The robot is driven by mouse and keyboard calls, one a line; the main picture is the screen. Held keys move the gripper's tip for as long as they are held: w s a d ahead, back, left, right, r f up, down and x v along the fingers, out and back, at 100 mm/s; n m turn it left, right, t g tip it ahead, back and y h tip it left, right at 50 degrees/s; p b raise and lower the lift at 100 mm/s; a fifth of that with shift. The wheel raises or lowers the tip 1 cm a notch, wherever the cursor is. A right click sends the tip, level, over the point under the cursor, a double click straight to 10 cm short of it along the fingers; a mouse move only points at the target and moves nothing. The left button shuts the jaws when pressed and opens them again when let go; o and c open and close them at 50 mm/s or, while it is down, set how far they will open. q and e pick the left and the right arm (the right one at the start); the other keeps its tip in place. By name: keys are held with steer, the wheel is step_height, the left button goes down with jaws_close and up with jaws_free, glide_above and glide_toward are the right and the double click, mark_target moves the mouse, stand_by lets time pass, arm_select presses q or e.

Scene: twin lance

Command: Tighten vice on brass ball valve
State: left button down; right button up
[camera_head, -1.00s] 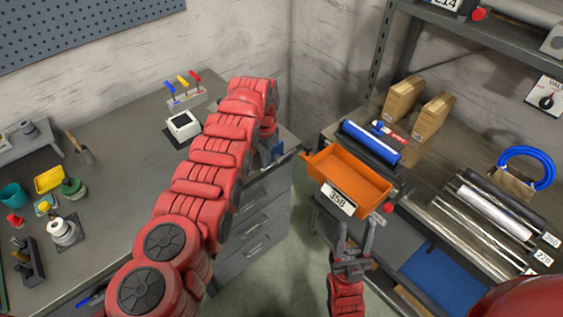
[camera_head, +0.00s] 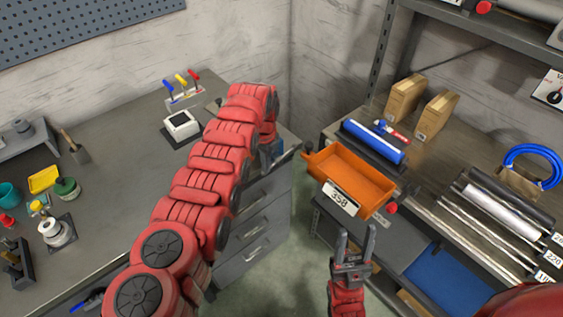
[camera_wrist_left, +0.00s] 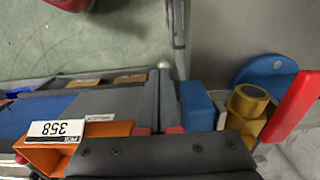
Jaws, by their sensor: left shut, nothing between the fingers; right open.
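The brass ball valve (camera_wrist_left: 248,100) with its red lever handle (camera_wrist_left: 293,106) shows at the right of the left wrist view. Blue vice parts (camera_wrist_left: 197,106) lie to its left, and a round blue part (camera_wrist_left: 266,74) lies behind it. My right gripper (camera_head: 356,232) is open and empty, below the orange bin.
An orange bin (camera_head: 375,207) labelled 358 sits on the right bench's edge. Blue and silver rolls, boxes (camera_head: 404,99) and a blue hose (camera_head: 543,155) lie behind it. The left bench (camera_head: 115,165) holds a white device (camera_head: 180,122) and small tools. Grey drawers (camera_head: 255,215) stand below.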

stand_by(0.4)
arm_select(q)
steer(key=shift+d+f+b, duration=0.1)
steer(key=shift+f+b, duration=0.35)
steer(key=shift+b, duration=1.1)
steer(key=shift+s+a+r+p, duration=0.15)
steer(key=shift+r+p, duration=0.25)
steer(key=shift+p, duration=0.95)
steer(key=shift+w+a+r+p, duration=0.1)
steer(key=shift+r+p, duration=0.25)
steer(key=shift+p, duration=1)
step_height(320, 180, up, 6)
steer(key=p, duration=0.5)
step_height(320, 180, up, 3)
steer(key=shift+s+f+p, duration=0.1)
steer(key=shift+p, duration=0.85)
